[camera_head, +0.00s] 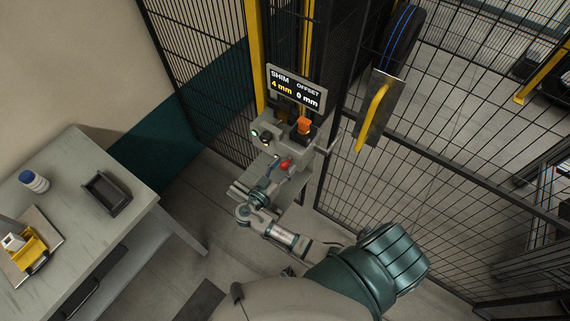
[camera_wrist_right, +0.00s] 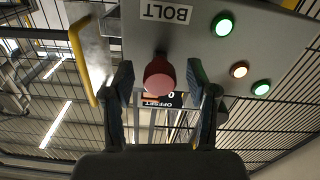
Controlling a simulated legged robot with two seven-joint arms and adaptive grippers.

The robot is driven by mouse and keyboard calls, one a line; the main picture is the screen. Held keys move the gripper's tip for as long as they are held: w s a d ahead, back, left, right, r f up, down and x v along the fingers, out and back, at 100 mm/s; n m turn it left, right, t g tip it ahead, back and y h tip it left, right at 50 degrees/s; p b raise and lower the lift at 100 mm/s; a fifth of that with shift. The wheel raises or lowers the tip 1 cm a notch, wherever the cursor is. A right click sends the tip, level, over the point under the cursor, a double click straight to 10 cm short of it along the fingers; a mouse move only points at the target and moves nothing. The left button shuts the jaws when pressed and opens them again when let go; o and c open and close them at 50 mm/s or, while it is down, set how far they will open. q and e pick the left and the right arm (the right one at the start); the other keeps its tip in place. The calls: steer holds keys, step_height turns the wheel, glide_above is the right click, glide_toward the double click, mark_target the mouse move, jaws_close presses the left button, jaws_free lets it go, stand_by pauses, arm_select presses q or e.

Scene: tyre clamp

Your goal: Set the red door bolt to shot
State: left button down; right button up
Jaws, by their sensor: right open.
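The red door bolt shows as a small red knob (camera_head: 284,164) on the front of the grey console in the head view. In the right wrist view, the round red knob (camera_wrist_right: 159,76) stands out from a grey panel beside a label reading BOLT (camera_wrist_right: 165,12). My right gripper (camera_head: 274,172) is in front of the console, close to the knob. In the wrist view its two fingers are apart, one on each side of the knob (camera_wrist_right: 160,88), with gaps visible on both sides. I cannot tell the bolt's setting. My left gripper is not in view.
The console (camera_head: 265,150) has lit lamps and an orange part (camera_head: 304,125) on top. A display (camera_head: 296,88) reads SHIM 4 mm, OFFSET 0 mm. Mesh fencing and a yellow-handled plate (camera_head: 378,112) stand to the right. A table (camera_head: 90,220) with a black tray (camera_head: 107,194) is left.

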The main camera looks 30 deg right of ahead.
steer(key=v, duration=1)
steer(key=shift+a, duration=0.4)
steer(key=shift+f, duration=0.1)
